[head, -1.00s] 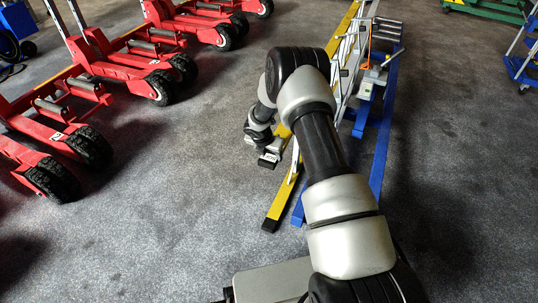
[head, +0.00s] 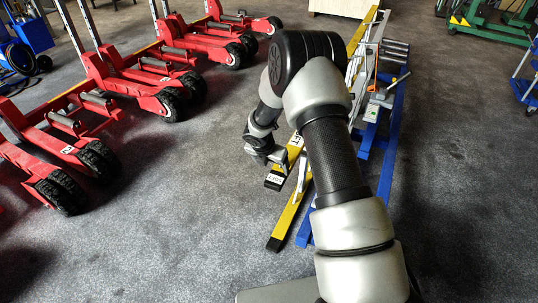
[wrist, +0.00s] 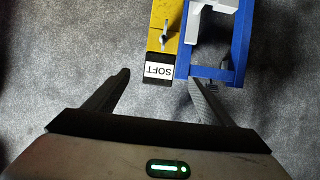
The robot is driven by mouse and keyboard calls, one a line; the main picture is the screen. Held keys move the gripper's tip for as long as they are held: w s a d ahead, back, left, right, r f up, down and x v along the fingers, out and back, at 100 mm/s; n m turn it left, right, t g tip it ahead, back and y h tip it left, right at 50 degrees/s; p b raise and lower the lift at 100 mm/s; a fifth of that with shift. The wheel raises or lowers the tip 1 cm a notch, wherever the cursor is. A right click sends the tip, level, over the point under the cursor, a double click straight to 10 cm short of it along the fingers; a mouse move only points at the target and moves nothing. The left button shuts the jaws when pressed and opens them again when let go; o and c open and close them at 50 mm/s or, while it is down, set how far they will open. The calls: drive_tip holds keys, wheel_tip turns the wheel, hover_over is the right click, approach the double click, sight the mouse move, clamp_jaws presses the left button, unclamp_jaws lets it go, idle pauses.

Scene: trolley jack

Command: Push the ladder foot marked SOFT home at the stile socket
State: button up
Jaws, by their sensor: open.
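The black ladder foot with a white SOFT label (wrist: 158,70) is at the near end of a yellow stile (wrist: 167,20) in the wrist view. I cannot tell whether a gap remains at the socket, which is hidden. The foot also shows in the head view (head: 274,181), just below my gripper (head: 279,158). In the wrist view my gripper (wrist: 159,77) is open and empty. Its left finger is well clear of the foot on the left, and its right finger is close to the foot's right side. A small grey lever or pin stands on the stile.
A blue frame (wrist: 212,72) lies close to the right of the foot and my right finger. Another yellow rail (head: 288,220) runs along the floor nearer me. Red trolley jacks (head: 140,80) line the left. The grey floor between is clear.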

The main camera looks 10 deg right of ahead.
drive_tip(key=p+v, duration=0.1)
drive_tip(key=v, duration=0.6)
drive_tip(key=shift+r, duration=0.1)
drive_tip(key=s+d+r+m, duration=0.2)
drive_tip(key=s+r+m, duration=0.25)
drive_tip(key=r, duration=0.45)
drive_tip(key=s+d+r+m, duration=0.1)
drive_tip(key=s+r+m, duration=0.35)
drive_tip(key=r, duration=0.35)
drive_tip(key=s+d+r+m, duration=0.25)
drive_tip(key=r+m, duration=0.35)
drive_tip(key=r, duration=0.3)
drive_tip(key=s+a+r+m+t+y, duration=0.15)
drive_tip(key=s+r+m, duration=0.25)
drive_tip(key=s+m, duration=0.45)
drive_tip(key=s+a+r+m+y, duration=0.1)
drive_tip(key=s+a+r+m, duration=0.3)
drive_tip(key=s, duration=0.8)
wheel_tip(320, 180, up, 16)
drive_tip(key=m+p, duration=0.1)
drive_tip(key=p, duration=1.6)
drive_tip(key=shift+s+d, duration=0.4)
drive_tip(key=shift+s, duration=0.05)
drive_tip(key=shift+f, duration=0.15)
